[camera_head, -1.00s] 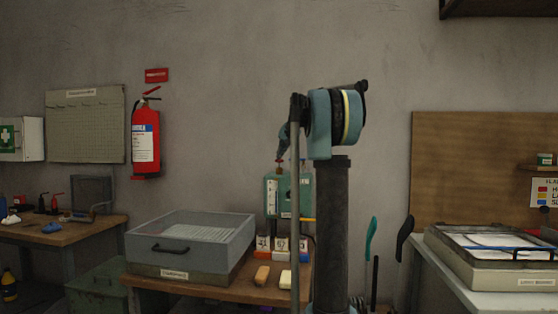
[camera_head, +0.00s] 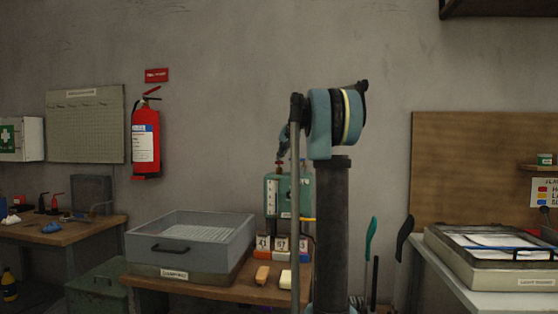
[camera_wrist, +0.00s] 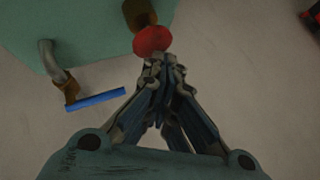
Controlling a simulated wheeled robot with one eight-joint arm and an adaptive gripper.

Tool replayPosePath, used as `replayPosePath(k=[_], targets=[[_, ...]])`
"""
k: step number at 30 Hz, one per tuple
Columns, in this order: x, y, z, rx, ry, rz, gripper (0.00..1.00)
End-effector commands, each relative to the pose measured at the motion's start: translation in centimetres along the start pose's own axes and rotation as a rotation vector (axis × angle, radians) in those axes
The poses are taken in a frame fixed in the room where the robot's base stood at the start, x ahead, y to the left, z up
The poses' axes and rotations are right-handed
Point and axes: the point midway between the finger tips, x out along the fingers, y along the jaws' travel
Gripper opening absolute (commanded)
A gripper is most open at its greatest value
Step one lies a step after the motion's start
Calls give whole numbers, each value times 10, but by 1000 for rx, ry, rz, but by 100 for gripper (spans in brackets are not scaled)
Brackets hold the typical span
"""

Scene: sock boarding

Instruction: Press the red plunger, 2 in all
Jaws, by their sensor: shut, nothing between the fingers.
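The red plunger (camera_wrist: 152,40) is a rounded red knob on a brass-coloured collar (camera_wrist: 139,13) at the teal machine (camera_wrist: 85,30) in the wrist view. My gripper (camera_wrist: 158,62) is shut and empty, with its fingertips at the lower edge of the red knob. I cannot tell whether they touch it. In the head view the teal machine (camera_head: 271,198) stands on the bench, partly hidden by my arm. My gripper (camera_head: 281,160) is just above the machine's top there, too small to show the knob clearly.
A blue-handled lever (camera_wrist: 95,99) sticks out from the machine in the wrist view. A grey bin (camera_head: 190,240) stands left of the machine on the wooden bench (camera_head: 225,290). Small numbered boxes (camera_head: 281,245) and two blocks lie in front. Bare wall is behind.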

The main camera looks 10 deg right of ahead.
Motion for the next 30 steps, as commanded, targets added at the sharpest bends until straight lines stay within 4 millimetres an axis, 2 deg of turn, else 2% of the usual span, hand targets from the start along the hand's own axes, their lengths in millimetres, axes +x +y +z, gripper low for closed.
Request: replayPosePath(k=[17,30], targets=[[1,0,1,0,0,0,0],[-12,-9,-9,0,0,0,0]])
